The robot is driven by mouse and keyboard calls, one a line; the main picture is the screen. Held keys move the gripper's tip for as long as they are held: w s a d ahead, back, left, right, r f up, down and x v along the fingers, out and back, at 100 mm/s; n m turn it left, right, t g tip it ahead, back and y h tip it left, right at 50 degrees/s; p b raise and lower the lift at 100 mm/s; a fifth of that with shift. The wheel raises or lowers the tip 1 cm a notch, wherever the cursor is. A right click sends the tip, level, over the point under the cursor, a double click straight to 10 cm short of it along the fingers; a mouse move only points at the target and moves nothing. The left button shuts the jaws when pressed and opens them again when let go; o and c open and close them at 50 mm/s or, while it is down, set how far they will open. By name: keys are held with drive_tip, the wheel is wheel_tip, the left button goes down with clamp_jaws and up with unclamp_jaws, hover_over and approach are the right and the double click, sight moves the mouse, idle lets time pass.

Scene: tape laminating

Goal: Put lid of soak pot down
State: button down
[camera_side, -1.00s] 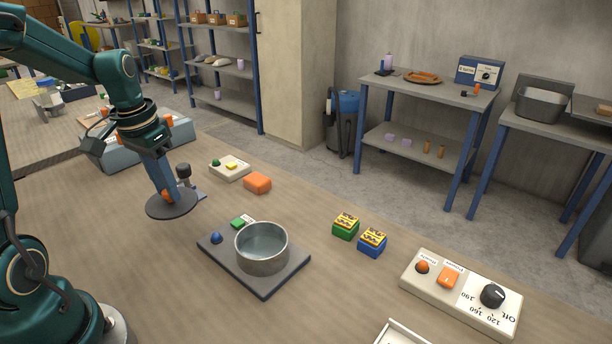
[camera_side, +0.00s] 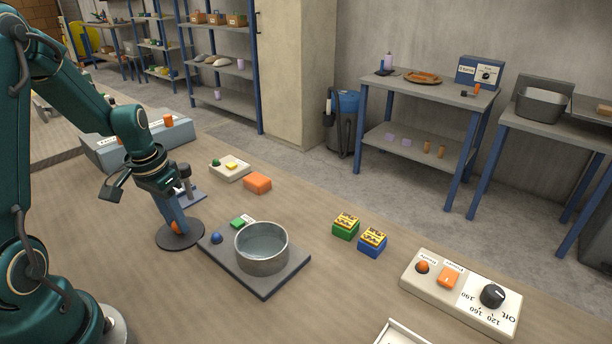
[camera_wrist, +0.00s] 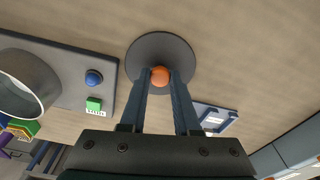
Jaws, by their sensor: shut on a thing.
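The lid (camera_side: 180,240) is a dark grey disc with an orange knob; it also shows in the wrist view (camera_wrist: 176,50). My gripper (camera_side: 176,227) is shut on the orange knob (camera_wrist: 160,75). The lid is at or just above the table, left of the pot's plate; I cannot tell whether it touches the table. The soak pot (camera_side: 262,262) is a round metal pot, open on top, on a dark grey plate (camera_side: 266,290). In the wrist view the pot (camera_wrist: 22,88) is at the left edge.
The plate carries a blue button (camera_side: 217,238) and a green button (camera_side: 237,223). Behind the lid are a small blue stand (camera_side: 190,195), a white box (camera_side: 229,168) and an orange block (camera_side: 257,183). Green and blue blocks and a control panel (camera_side: 460,293) lie right. The front-left table is bare.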

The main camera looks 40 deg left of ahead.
sight(174, 236)
drive_tip(key=c, duration=0.6)
unclamp_jaws()
drive_tip(key=shift+f, duration=0.1)
drive_tip(key=shift+c, duration=0.2)
wheel_tip(174, 236, up, 11)
drive_tip(key=s, duration=0.1)
drive_tip(key=s+d+r+m+t, duration=0.1)
drive_tip(key=s+d+t, duration=0.1)
drive_tip(key=d, duration=0.6)
drive_tip(key=s+d+r+m+t, duration=0.1)
drive_tip(key=s+d, duration=0.3)
drive_tip(key=d, duration=0.4)
drive_tip(key=shift+d+r+t, duration=0.25)
drive_tip(key=shift+r+t, duration=0.25)
drive_tip(key=shift+r, duration=0.25)
drive_tip(key=shift+o, duration=0.6)
drive_tip(key=shift+s+d+f, duration=0.1)
drive_tip(key=shift+s+d, duration=0.2)
drive_tip(key=shift+s, duration=0.1)
